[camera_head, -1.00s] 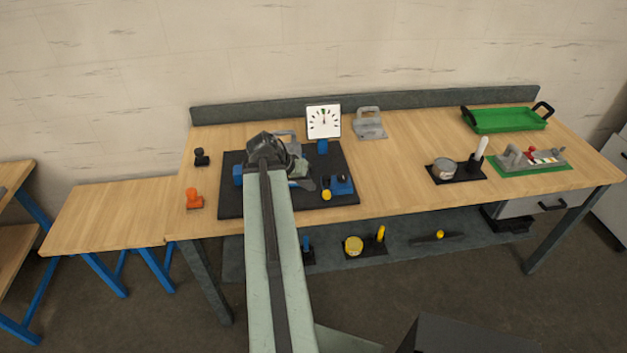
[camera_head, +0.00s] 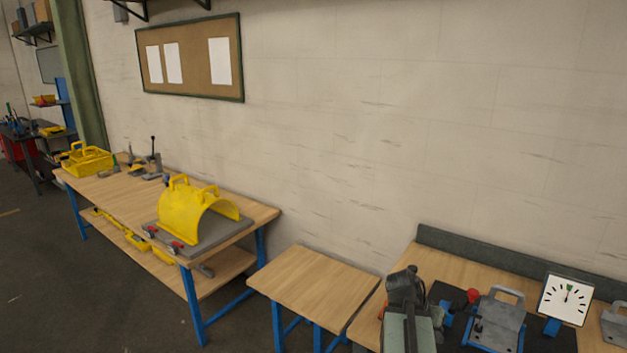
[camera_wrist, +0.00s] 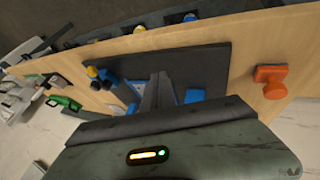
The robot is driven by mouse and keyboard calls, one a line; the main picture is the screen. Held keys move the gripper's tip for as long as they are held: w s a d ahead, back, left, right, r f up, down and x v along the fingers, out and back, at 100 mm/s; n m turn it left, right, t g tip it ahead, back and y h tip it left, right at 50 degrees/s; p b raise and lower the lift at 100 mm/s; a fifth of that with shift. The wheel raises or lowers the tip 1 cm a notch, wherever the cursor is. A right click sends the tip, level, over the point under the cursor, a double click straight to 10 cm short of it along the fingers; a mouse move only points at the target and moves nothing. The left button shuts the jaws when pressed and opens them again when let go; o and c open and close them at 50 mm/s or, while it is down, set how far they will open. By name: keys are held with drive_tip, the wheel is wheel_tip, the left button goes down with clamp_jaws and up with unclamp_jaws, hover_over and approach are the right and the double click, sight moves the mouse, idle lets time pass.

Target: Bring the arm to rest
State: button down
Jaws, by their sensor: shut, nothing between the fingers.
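My gripper shows in the wrist view (camera_wrist: 158,92) as narrow grey fingers together over the black mat (camera_wrist: 205,65), with nothing between them. In the head view my dark wrist (camera_head: 405,287) stands at the lower right, above the left end of the bench, and hides its own fingertips. Just right of it, a grey and blue unit with a handle (camera_head: 497,318) sits on the black mat (camera_head: 560,338). The wrist view shows blue parts (camera_wrist: 195,95) beside the fingers. I cannot tell the exact gap between my gripper and the mat.
An orange stamp-like part (camera_wrist: 270,80) lies on the wood beside the mat. A lower wooden table (camera_head: 312,282) is left of the bench. Further left, a workbench holds a yellow curved cover (camera_head: 195,215) and a yellow tote (camera_head: 87,160).

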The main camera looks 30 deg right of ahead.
drive_tip(key=w+a+f+n+t+y+b, duration=0.1)
drive_tip(key=w+a+f+n, duration=0.1)
drive_tip(key=w+a, duration=0.5)
drive_tip(key=w+a+f+n+t, duration=0.15)
drive_tip(key=w+a, duration=0.25)
drive_tip(key=a, duration=0.6)
drive_tip(key=w+a+f+n+y+b, duration=0.1)
drive_tip(key=w+a+n, duration=0.3)
drive_tip(key=a, duration=0.5)
drive_tip(key=a+f+n+y, duration=0.2)
drive_tip(key=a+n+y, duration=0.2)
drive_tip(key=a, duration=1.5)
drive_tip(key=shift+w+f+n+b, duration=0.15)
drive_tip(key=shift+w+n+b, duration=0.2)
drive_tip(key=shift+n, duration=0.4)
drive_tip(key=shift+d, duration=0.1)
